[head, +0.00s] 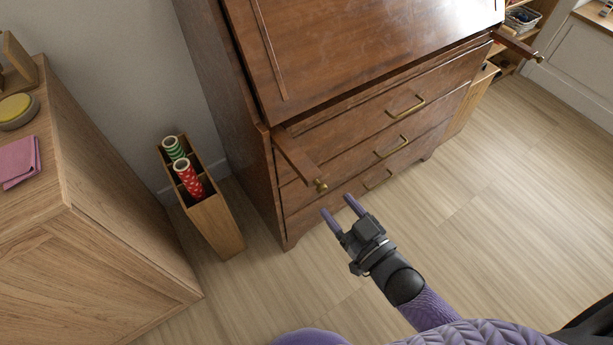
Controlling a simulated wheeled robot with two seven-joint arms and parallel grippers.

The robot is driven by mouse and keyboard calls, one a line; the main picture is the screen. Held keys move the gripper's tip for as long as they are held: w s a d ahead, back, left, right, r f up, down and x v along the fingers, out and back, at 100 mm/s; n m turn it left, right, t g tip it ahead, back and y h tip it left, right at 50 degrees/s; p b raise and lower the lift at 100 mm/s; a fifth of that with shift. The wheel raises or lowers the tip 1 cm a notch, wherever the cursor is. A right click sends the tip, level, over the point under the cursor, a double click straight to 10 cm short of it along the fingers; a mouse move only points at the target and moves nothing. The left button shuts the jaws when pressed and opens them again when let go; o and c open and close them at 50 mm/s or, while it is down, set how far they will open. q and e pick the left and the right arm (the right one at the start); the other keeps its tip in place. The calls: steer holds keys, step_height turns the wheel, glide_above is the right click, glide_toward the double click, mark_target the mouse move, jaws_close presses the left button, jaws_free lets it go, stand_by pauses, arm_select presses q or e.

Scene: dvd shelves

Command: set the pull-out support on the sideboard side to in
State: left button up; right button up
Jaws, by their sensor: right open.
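The pull-out support (297,159) on the left side of the brown bureau (345,60), the side toward the wooden cabinet, sticks out from the front. It is a wooden bar with a brass knob (320,186) on its end. My right gripper (338,207) is open and empty. Its two purple fingers point toward the bureau and appear just below the knob in the picture, apart from it. The other pull-out support (515,43), on the far right, also sticks out. My left gripper is not in view.
The wooden cabinet (110,250) stands at left, with a pink cloth (20,163) on top. A narrow wooden bin (215,225) with wrapped rolls stands between it and the bureau. Drawers with brass handles (406,105) sit below the slanted lid. Floor at right is clear.

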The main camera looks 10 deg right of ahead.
mark_target(324, 190)
steer(key=x, duration=0.2)
steer(key=b+x, duration=0.1)
steer(key=x, duration=0.1)
steer(key=b+x, duration=0.1)
steer(key=x, duration=0.1)
steer(key=shift+w+f, duration=0.25)
steer(key=shift+w, duration=0.15)
steer(key=shift+w+a+r, duration=0.1)
steer(key=shift+w+a, duration=0.15)
steer(key=shift+w, duration=0.3)
steer(key=shift+c, duration=0.3)
jaws_close()
